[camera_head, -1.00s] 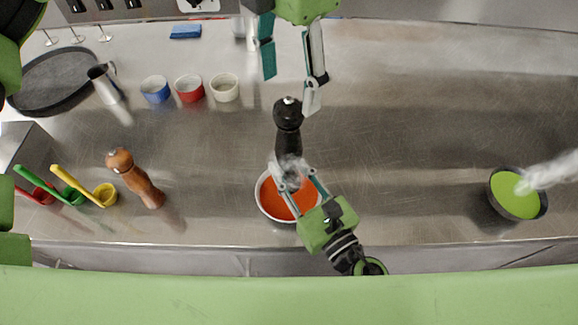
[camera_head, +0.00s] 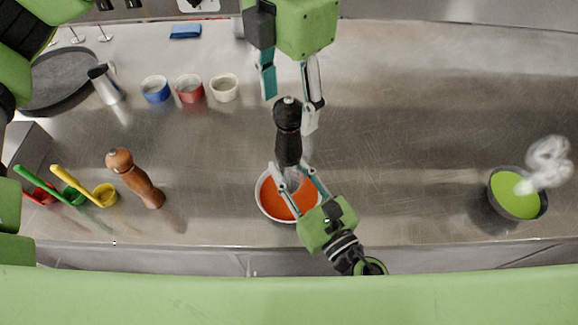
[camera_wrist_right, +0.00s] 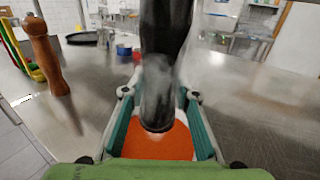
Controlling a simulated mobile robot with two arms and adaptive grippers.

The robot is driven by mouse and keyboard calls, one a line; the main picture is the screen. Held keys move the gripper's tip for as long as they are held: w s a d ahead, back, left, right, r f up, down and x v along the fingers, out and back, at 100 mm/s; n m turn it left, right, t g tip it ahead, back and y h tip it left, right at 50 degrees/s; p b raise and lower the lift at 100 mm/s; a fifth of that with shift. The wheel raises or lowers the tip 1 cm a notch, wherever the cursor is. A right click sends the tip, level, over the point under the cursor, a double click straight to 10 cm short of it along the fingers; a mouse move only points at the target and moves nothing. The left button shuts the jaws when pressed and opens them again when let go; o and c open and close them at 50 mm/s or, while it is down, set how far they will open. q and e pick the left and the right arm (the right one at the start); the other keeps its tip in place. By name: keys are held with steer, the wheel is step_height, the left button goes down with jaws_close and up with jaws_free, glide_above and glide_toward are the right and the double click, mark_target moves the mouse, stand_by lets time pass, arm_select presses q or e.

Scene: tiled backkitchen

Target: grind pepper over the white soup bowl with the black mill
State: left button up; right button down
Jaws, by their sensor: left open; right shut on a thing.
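The black mill (camera_head: 288,135) stands upright over the white soup bowl (camera_head: 262,208), which holds orange soup. In the right wrist view the mill (camera_wrist_right: 165,45) fills the middle, with its lower end above the soup. My right gripper (camera_head: 290,172) is shut on the mill's lower part. My left gripper (camera_head: 290,108) is open, coming from the top of the head view, with its fingers on either side of the mill's head and not visibly touching it. Steam partly blurs the mill's lower end.
A wooden mill (camera_head: 136,180) and several coloured ladles (camera_head: 82,183) are at the left. Blue, red and white cups (camera_head: 224,88), a metal jug (camera_head: 104,86) and a dark round tray (camera_head: 50,80) stand behind. A dark bowl of green soup (camera_head: 515,195) is at the right.

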arm_select(q)
steer(key=shift+f, duration=1.35)
steer(key=c, duration=1)
steer(key=m, duration=0.8)
